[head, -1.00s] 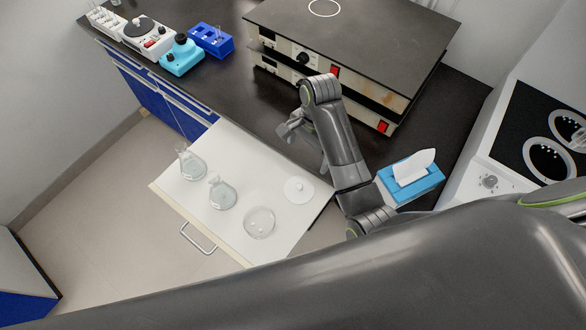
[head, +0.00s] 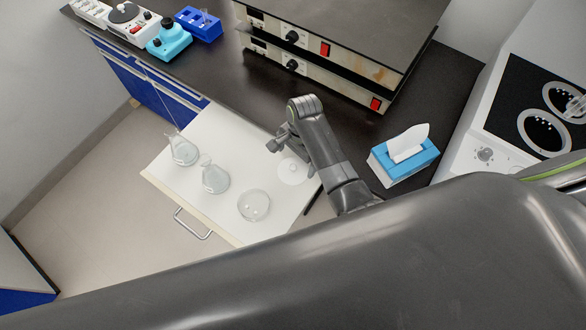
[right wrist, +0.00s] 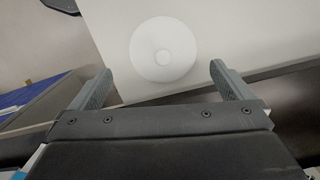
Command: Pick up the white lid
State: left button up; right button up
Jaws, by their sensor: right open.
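The white lid (head: 293,171) is a flat round disc with a small knob, lying on the white drawer surface (head: 232,143) near its right edge. It also shows in the right wrist view (right wrist: 163,49), beyond and roughly between my fingertips. My right gripper (head: 279,142) is above the back right part of the drawer, close to the lid in the head view. In the right wrist view the gripper (right wrist: 160,78) is open, its two fingers wide apart with nothing between them. My left gripper is not in view.
Two glass flasks (head: 183,151) (head: 215,178) and a glass dish with small white pieces (head: 254,206) stand on the drawer, left of the lid. A blue tissue box (head: 403,163) is on the black counter to the right. Stacked hot plates (head: 325,62) stand behind.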

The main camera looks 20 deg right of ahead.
aim_at(293, 166)
jog(key=shift+f, duration=0.3)
jog(key=f, duration=0.3)
jog(key=shift+a+p, duration=0.25)
jog(key=shift+p, duration=0.05)
jog(key=shift+f, duration=0.7)
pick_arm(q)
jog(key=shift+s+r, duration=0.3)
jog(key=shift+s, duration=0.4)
pick_arm(e)
jog(key=c, duration=0.8)
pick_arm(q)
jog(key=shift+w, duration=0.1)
pick_arm(e)
jog(key=shift+a+r, duration=0.1)
jog(key=shift+r, duration=0.1)
